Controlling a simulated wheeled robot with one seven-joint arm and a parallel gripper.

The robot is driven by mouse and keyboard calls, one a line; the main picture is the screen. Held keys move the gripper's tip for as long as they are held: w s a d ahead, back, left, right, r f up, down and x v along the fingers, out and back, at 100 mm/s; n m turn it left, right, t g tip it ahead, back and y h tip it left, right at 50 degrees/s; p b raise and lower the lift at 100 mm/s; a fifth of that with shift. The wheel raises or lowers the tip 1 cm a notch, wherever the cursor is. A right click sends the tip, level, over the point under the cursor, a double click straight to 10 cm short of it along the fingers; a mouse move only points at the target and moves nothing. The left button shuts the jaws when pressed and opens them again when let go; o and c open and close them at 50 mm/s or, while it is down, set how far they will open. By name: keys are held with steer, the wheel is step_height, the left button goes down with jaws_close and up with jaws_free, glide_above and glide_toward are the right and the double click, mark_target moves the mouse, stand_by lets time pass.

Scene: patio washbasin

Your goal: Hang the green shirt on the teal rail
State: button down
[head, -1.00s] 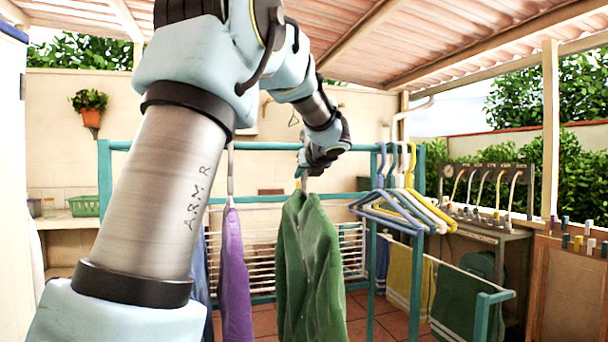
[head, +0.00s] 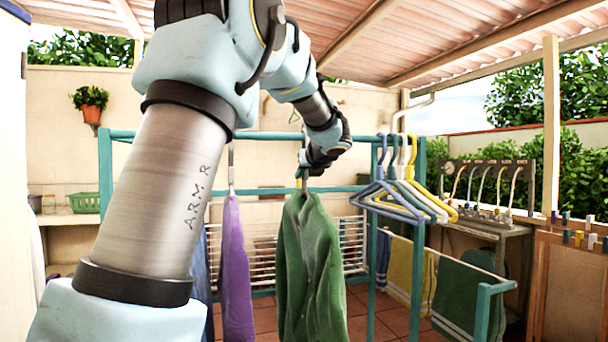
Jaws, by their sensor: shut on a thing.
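The green shirt (head: 311,265) hangs upright below my gripper (head: 306,170), in the middle of the head view. My gripper is shut at the shirt's top, on what looks like its hanger; the fingertips are small and partly dark. The teal rail (head: 270,136) runs across at about the height of my gripper, and my wrist covers part of it. I cannot tell whether the hanger's hook touches the rail. A purple garment (head: 236,270) hangs from the rail left of the shirt, with a gap between them.
Several empty hangers (head: 405,192) in blue, white and yellow hang at the rail's right end. A blue garment (head: 201,285) is partly behind my arm. A white drying rack (head: 262,250) stands behind. Towels (head: 405,270) hang at the right. The rail is bare between shirt and empty hangers.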

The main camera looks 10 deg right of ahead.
steer(key=c, duration=0.7)
jaws_free()
steer(key=shift+s+f, duration=0.1)
steer(key=shift+s, duration=0.15)
steer(key=s+b, duration=0.1)
steer(key=s, duration=0.2)
steer(key=s+d+b, duration=0.1)
steer(key=s+b, duration=0.1)
steer(key=s, duration=0.2)
steer(key=s+b, duration=0.1)
steer(key=s, duration=0.3)
steer(key=shift+s+d+b, duration=0.25)
steer(key=shift+d+b, duration=0.05)
steer(key=shift+b, duration=0.05)
